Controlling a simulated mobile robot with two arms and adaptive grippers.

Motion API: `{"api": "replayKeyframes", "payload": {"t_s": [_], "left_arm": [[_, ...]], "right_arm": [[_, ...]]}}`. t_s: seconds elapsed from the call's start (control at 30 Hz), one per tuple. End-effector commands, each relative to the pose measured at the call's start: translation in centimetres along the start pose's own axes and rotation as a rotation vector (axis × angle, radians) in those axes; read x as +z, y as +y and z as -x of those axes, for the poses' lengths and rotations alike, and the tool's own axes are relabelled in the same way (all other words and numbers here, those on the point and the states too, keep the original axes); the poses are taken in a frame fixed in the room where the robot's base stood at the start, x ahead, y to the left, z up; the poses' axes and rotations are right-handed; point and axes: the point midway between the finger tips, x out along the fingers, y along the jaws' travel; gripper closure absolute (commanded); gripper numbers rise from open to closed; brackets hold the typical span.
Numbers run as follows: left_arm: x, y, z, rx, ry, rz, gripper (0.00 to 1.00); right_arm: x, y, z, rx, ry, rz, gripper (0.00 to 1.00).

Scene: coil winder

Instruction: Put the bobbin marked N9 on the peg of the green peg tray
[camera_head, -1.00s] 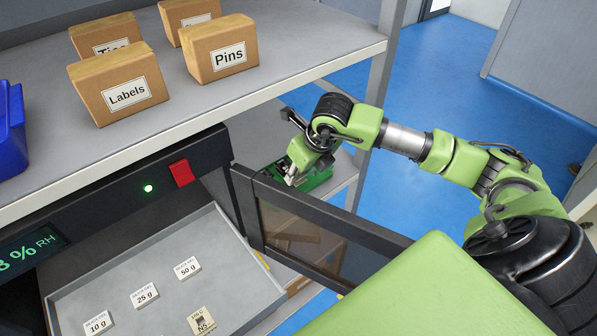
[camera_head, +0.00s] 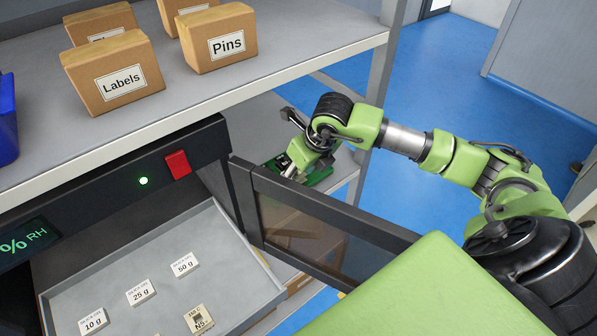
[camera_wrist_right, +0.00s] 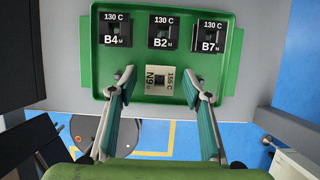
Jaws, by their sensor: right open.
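The bobbin marked N9 (camera_wrist_right: 159,80), pale with a dark square centre, sits in the green peg tray (camera_wrist_right: 229,85) at the near middle, its label turned sideways. My right gripper (camera_wrist_right: 158,84) is open, with one fingertip on each side of N9 and not closed on it. I cannot tell whether the fingers touch it, and any peg beneath is hidden. In the head view my right gripper (camera_head: 291,172) is over the green tray (camera_head: 321,178), which it partly covers. My left gripper is not in view.
Black bobbins B4 (camera_wrist_right: 115,30), B2 (camera_wrist_right: 163,31) and B7 (camera_wrist_right: 209,36) fill the tray's far row. A dark framed door (camera_head: 320,208) stands beside my right arm.

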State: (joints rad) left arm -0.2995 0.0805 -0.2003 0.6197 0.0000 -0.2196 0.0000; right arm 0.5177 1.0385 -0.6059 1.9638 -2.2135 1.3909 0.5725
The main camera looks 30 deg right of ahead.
Motion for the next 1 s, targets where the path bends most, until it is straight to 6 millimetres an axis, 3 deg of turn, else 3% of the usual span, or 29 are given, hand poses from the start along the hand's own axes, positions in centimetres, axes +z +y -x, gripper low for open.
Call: {"api": "replayKeyframes", "payload": {"t_s": [0.17,0.5,0.7,1.0], "left_arm": [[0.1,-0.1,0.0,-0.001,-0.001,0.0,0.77],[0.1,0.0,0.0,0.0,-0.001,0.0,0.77],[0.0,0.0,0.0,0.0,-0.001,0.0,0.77],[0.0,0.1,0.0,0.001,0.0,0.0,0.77]], "right_arm": [[0.1,0.0,1.1,-0.001,-0.003,0.001,0.55],[0.2,-0.1,8.0,-0.002,-0.005,0.001,0.55],[0.1,0.0,11.0,0.0,-0.003,0.001,0.55],[0.0,0.0,12.0,0.0,0.001,0.0,0.55]]}}
